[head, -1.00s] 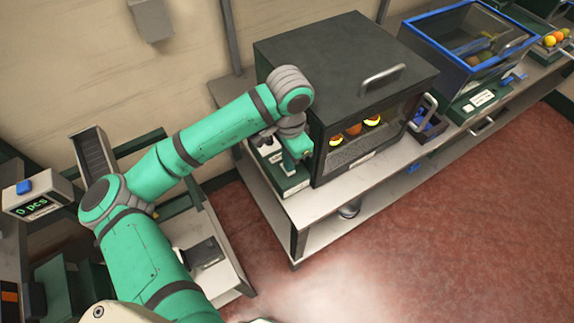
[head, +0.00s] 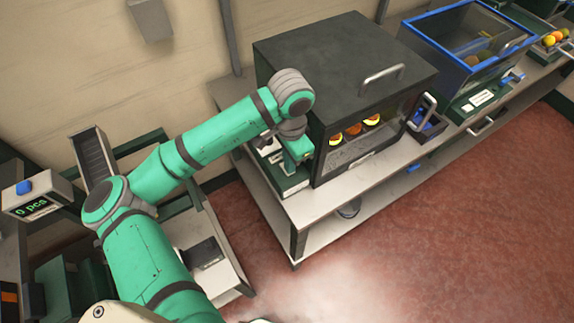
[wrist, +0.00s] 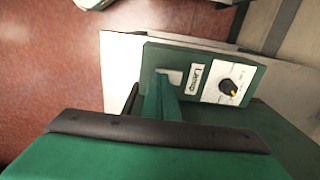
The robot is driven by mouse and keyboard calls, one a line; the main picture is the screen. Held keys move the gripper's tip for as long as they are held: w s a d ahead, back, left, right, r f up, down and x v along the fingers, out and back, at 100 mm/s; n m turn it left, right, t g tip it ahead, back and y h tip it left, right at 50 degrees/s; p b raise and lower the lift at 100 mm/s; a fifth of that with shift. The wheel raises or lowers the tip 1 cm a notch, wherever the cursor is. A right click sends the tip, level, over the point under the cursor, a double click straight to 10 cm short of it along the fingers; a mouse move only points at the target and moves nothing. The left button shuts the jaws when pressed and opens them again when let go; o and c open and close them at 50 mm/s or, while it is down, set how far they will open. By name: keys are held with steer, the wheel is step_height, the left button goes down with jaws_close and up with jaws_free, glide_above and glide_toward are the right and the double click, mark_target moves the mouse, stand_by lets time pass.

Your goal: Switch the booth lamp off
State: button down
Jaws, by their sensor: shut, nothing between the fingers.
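The bench (head: 330,200) runs to the upper right, with a blue-edged clear bin (head: 468,45) beyond the booth. A counter reading "0 pcs" (head: 38,196) is at the left. Red floor (head: 420,240) is open in front.

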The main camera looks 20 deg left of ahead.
steer(key=shift+f, duration=0.35)
stand_by(0.3)
step_height(320, 180, up, 7)
stand_by(0.9)
steer(key=shift+w, duration=0.1)
stand_by(0.4)
